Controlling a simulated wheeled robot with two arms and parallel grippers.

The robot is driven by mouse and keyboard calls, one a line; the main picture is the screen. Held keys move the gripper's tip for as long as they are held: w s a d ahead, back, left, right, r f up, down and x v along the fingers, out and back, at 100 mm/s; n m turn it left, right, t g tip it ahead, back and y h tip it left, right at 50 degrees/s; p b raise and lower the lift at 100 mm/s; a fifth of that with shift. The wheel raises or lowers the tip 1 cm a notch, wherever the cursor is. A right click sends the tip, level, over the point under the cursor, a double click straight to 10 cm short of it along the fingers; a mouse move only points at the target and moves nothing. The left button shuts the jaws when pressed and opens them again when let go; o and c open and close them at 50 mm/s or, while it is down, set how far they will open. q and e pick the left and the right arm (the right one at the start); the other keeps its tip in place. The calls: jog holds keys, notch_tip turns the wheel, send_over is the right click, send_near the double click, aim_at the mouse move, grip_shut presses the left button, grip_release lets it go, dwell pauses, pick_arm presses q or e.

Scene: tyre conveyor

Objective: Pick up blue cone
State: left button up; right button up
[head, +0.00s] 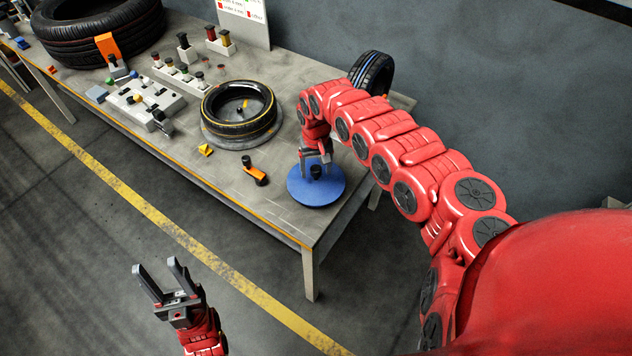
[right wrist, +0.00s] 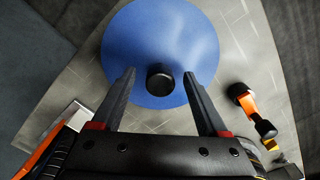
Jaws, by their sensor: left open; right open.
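The blue cone (head: 330,190) looks like a wide blue disc with a short black knob in its middle, on the near right corner of the table. In the right wrist view the blue cone (right wrist: 190,40) fills the upper middle, and its black knob (right wrist: 160,80) shows between the finger tips. My right gripper (head: 315,157) is open over the cone, with its fingers on either side of the knob; it also shows in the right wrist view (right wrist: 160,85). Whether the fingers touch the cone is unclear. My left gripper (head: 160,270) is open and empty above the floor, away from the table.
On the table (head: 290,222) a tyre (head: 240,112) lies on a round grey base left of the cone. An orange-and-black tool (head: 256,172) and a small yellow piece (head: 205,150) lie nearby. A tyre (head: 372,72) stands behind my right arm. Floor near my left gripper is clear.

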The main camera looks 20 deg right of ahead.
grip_shut()
dwell(1.3)
